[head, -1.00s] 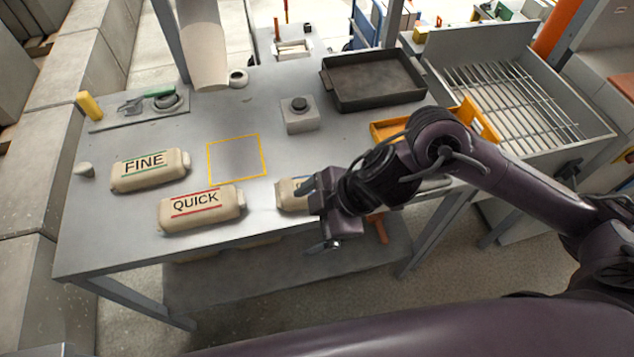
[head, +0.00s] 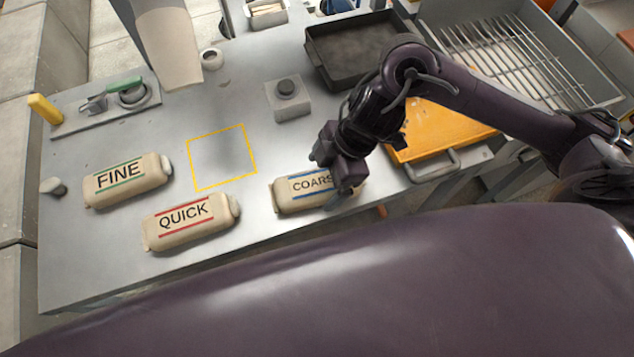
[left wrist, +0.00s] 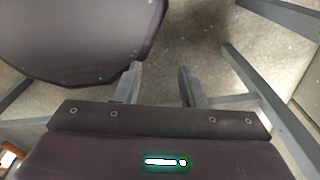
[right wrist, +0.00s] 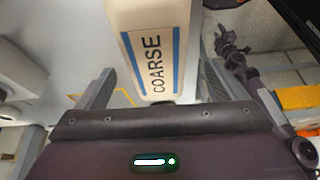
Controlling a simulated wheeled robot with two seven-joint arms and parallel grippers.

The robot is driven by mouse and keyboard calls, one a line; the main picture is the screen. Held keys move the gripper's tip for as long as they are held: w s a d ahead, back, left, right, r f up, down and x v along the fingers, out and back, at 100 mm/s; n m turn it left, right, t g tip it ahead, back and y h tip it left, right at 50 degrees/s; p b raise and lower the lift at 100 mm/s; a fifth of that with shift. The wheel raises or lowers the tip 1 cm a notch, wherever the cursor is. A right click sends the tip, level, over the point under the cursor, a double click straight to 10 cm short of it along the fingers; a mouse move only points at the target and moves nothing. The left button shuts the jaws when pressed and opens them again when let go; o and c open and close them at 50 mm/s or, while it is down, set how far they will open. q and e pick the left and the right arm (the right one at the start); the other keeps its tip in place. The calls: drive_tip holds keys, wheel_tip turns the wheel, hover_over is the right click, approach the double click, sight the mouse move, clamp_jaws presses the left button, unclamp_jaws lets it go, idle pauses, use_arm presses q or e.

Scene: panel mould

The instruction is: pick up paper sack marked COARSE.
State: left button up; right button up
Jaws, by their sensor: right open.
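The paper sack marked COARSE (head: 299,191) is tan with blue stripes and lies on the grey table near its front edge. My right gripper (head: 338,182) is over the sack's right end and hides part of it, including the last letter. In the right wrist view the sack (right wrist: 152,52) lies between the spread fingers of the right gripper (right wrist: 157,70), with a gap on each side. The left gripper (left wrist: 158,72) shows only in its own wrist view, open and empty above the floor.
The QUICK sack (head: 190,222) and FINE sack (head: 126,181) lie to the left on the table. A yellow square outline (head: 222,157) is clear. A grey block with a dark knob (head: 287,97), a dark tray (head: 358,48) and an orange tray (head: 440,130) are behind and to the right.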

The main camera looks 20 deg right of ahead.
sight(318, 181)
drive_tip(key=x, duration=0.2)
drive_tip(key=shift+w+a+f, duration=0.2)
drive_tip(key=shift+f, duration=0.15)
drive_tip(key=shift+w+a+f, duration=0.1)
drive_tip(key=shift+f, duration=0.35)
drive_tip(key=c, duration=0.9)
use_arm(q)
drive_tip(key=shift+w+r, duration=0.25)
drive_tip(key=shift+w, duration=0.45)
use_arm(e)
drive_tip(key=c, duration=0.7)
